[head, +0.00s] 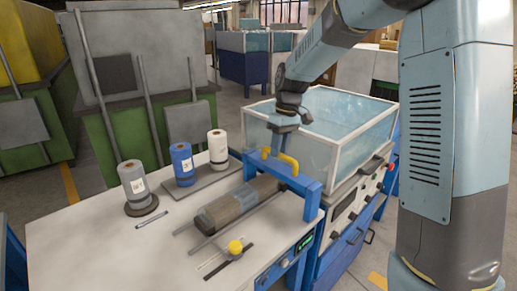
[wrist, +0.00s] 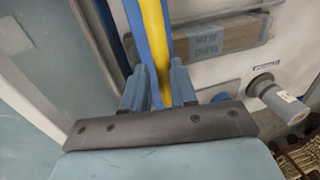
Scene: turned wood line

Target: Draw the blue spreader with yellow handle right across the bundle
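My gripper (head: 279,149) is pointed down at the handle from above. In the wrist view, the yellow handle (wrist: 155,40) runs between my two fingers (wrist: 159,85), with the blue spreader beam (wrist: 131,45) beside it. The fingers are close on either side of the handle; whether they press on it is unclear. The spreader's far foot is partly hidden.
Grey, blue and white rolls (head: 182,163) stand at the back left of the table. A yellow knob (head: 235,247) on a dark strip lies near the front. A clear-walled tank (head: 345,120) stands close behind the spreader. The table's left front is clear.

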